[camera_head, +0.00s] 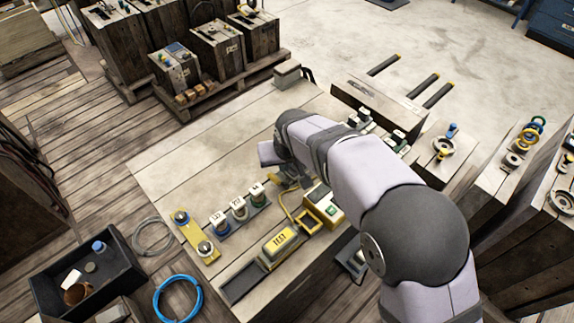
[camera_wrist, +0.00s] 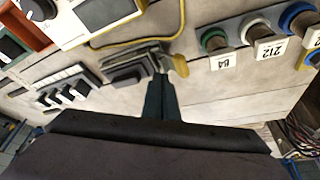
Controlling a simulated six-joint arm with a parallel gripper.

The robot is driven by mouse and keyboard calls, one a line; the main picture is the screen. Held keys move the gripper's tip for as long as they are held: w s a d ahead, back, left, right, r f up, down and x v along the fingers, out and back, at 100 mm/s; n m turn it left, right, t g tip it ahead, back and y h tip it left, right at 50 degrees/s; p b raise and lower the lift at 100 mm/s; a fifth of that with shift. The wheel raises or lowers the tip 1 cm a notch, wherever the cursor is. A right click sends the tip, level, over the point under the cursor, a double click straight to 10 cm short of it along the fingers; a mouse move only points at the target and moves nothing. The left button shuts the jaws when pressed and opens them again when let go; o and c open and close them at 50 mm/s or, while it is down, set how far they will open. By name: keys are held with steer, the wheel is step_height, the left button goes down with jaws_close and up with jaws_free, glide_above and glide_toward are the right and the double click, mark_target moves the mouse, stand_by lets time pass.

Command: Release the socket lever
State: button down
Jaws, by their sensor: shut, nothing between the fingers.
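In the wrist view my gripper (camera_wrist: 160,80) points at the bench top with its two dark fingers together and nothing between them. Just beyond the fingertips is a grey socket block (camera_wrist: 128,66) with dark slots. A short yellow-tan lever (camera_wrist: 180,66) sticks out at the block's right side, close to the fingertips. I cannot tell whether the fingers touch the lever or the block. In the head view my arm covers most of this spot, and the fingertips cannot be made out clearly.
A yellow TEST unit (camera_head: 281,242) and a yellow-and-white tester (camera_head: 323,207) with a yellow cable stand nearby. Numbered plugs (camera_head: 239,208) stand in a row to the left; they also show in the wrist view (camera_wrist: 263,45). The bench's left part (camera_head: 190,160) is clear. A black bin (camera_head: 70,285) is below left.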

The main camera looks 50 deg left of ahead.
steer(key=shift+w+r, duration=0.1)
steer(key=shift+w, duration=0.05)
steer(key=shift+w+r+p, duration=0.1)
steer(key=shift+w+p, duration=0.3)
step_height(320, 180, up, 7)
steer(key=p, duration=0.5)
steer(key=shift+p, duration=0.35)
stand_by(0.4)
